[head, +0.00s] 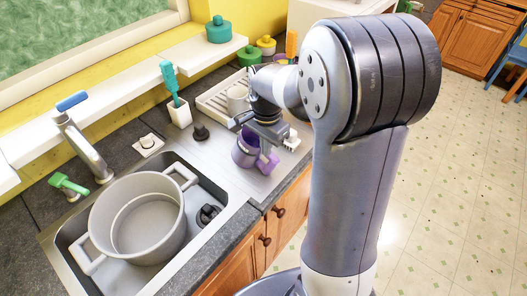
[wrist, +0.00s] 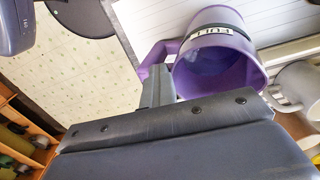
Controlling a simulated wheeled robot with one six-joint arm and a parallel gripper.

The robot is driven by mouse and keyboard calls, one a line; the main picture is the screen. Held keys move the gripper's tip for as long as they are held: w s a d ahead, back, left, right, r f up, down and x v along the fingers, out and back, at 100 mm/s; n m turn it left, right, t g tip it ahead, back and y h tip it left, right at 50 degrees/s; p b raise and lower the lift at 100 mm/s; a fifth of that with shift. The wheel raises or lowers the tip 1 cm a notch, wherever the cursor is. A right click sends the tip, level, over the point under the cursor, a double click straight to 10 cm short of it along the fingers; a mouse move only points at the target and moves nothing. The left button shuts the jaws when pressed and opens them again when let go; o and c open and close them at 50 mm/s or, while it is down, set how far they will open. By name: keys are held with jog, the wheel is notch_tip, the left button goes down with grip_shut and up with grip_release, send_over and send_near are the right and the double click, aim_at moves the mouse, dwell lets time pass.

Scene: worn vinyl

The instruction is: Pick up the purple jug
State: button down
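The purple jug (head: 244,154) stands on the steel drainboard right of the sink, its handle toward the right. In the wrist view I look into the open mouth of the jug (wrist: 222,62), which has a dark band with a light label. My gripper (head: 267,150) is above the jug's handle side, its fingers mostly hidden in the head view. In the wrist view the fingers of my gripper (wrist: 158,85) are close together at the jug's handle and appear shut on it. Where they meet the handle is partly hidden.
A large grey pot (head: 138,222) sits in the sink on the left. A white dish rack (head: 214,103) with a light mug (head: 238,98) stands behind the jug; a mug (wrist: 296,88) is close beside it in the wrist view.

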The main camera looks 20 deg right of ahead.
jog(key=s+r, duration=0.1)
jog(key=s+d+r, duration=0.1)
jog(key=r, duration=0.1)
jog(key=shift+s+r, duration=0.1)
jog(key=shift+r, duration=0.1)
jog(key=shift+a+r, duration=0.15)
jog(key=shift+r, duration=0.1)
jog(key=c, duration=2.2)
grip_release()
jog(key=shift+a, duration=0.1)
jog(key=c, duration=1.8)
grip_release()
jog(key=shift+c, duration=0.2)
jog(key=o, duration=1.4)
jog(key=shift+a, duration=0.1)
